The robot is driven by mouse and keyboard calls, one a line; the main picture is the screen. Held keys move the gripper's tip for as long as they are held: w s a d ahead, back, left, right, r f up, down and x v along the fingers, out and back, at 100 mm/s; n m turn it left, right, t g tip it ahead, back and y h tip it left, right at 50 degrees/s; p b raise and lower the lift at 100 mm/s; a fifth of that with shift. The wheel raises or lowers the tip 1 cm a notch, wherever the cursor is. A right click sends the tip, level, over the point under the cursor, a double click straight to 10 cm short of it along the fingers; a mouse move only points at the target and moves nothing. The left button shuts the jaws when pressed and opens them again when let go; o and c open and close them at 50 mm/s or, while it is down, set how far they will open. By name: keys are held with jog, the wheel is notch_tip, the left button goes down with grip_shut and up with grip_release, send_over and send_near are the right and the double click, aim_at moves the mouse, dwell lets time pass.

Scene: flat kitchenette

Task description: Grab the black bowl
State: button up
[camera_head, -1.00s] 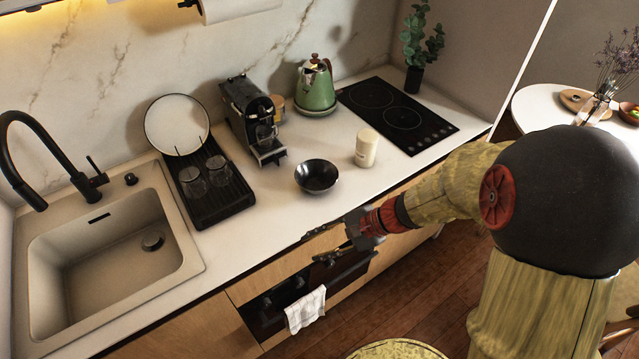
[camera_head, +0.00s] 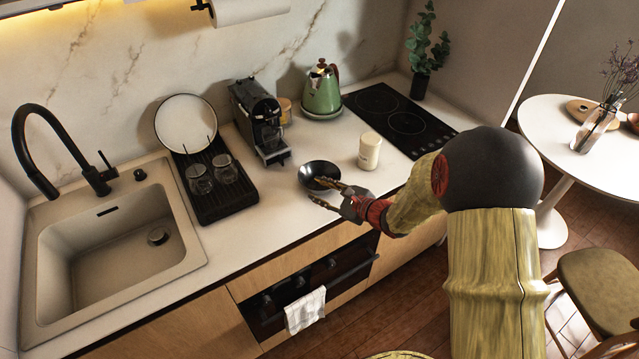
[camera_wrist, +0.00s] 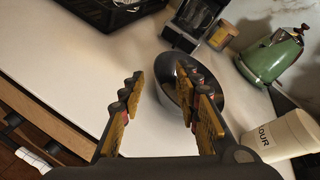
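The black bowl (camera_head: 316,169) stands upright on the white counter, in front of the coffee machine. It also shows in the wrist view (camera_wrist: 168,86), partly hidden behind the right finger. My gripper (camera_head: 317,192) is open and empty at the bowl's front edge, low over the counter. In the wrist view my gripper (camera_wrist: 160,88) has its fingers well apart, with bare counter between them. The right finger overlaps the bowl in the picture, while the left finger is clear of it. I cannot tell whether a finger touches the bowl.
A cream flour canister (camera_head: 369,151) stands close to the right of the bowl. Behind are the coffee machine (camera_head: 262,125) and green kettle (camera_head: 321,92). A black drying rack (camera_head: 226,206) with glasses is to the left. The counter's front is clear.

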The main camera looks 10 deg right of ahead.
aim_at(304, 184)
jog(key=shift+d+b+x, duration=0.1)
jog(key=shift+b+x, duration=0.2)
jog(key=shift+x, duration=1.3)
jog(key=shift+d+b+x, duration=0.15)
jog(key=shift+b+x, duration=0.15)
jog(key=shift+x, duration=1.3)
jog(key=shift+w, duration=0.1)
jog(key=shift+c, duration=0.4)
jog(key=shift+f, duration=0.1)
jog(key=c, duration=0.8)
